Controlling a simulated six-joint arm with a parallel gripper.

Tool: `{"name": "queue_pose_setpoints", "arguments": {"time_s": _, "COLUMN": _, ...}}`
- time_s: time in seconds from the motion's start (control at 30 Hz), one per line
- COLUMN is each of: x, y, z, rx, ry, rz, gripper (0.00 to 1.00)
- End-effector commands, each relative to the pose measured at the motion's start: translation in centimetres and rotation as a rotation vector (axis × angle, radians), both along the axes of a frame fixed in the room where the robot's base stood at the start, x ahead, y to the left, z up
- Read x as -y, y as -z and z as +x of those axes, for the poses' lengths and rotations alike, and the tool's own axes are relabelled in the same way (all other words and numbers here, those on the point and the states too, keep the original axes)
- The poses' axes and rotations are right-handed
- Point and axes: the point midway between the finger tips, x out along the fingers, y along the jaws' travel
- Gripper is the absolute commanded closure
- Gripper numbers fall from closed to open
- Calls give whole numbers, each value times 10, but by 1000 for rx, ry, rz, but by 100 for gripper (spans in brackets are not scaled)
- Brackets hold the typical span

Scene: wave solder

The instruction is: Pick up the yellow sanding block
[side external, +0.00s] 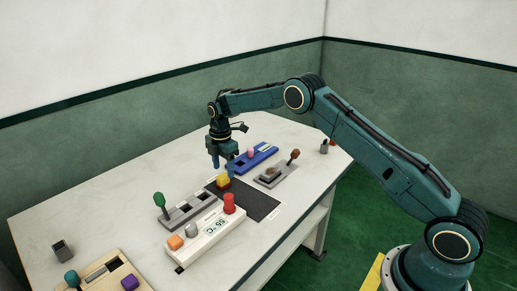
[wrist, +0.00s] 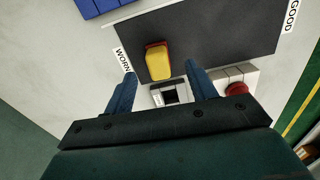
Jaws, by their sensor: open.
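The yellow sanding block (side external: 223,181), with a reddish-brown layer along its edge, sits on the dark mat (side external: 256,204) near the mat's far-left end. In the wrist view the yellow sanding block (wrist: 158,64) lies just beyond the fingertips, near the WORN label (wrist: 124,60). My gripper (side external: 222,164) is above the block, pointing down. In the wrist view my gripper (wrist: 160,74) has its fingers spread wide with nothing held between them. The block appears below the gap between them, apart from both.
A white unit (side external: 208,238) with a readout, red knob and orange block stands in front. A grey slotted fixture (side external: 190,211) with a green-knobbed lever is left of the mat. A blue tray (side external: 262,158) and a grey plate (side external: 268,179) with a brown-knobbed lever lie behind.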

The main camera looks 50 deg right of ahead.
Motion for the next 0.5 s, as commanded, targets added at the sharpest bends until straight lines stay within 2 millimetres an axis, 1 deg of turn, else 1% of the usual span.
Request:
{"name": "queue_pose_setpoints", "arguments": {"time_s": 0.17, "x": 1, "y": 10, "z": 0, "rx": -2, "ry": 0, "rz": 0, "gripper": 44}}
{"name": "queue_pose_setpoints", "arguments": {"time_s": 0.4, "x": 2, "y": 38, "z": 2, "rx": -4, "ry": 0, "rz": 0, "gripper": 44}}
{"name": "queue_pose_setpoints", "arguments": {"time_s": 0.5, "x": 2, "y": 46, "z": 2, "rx": -1, "ry": 0, "rz": 1, "gripper": 44}}
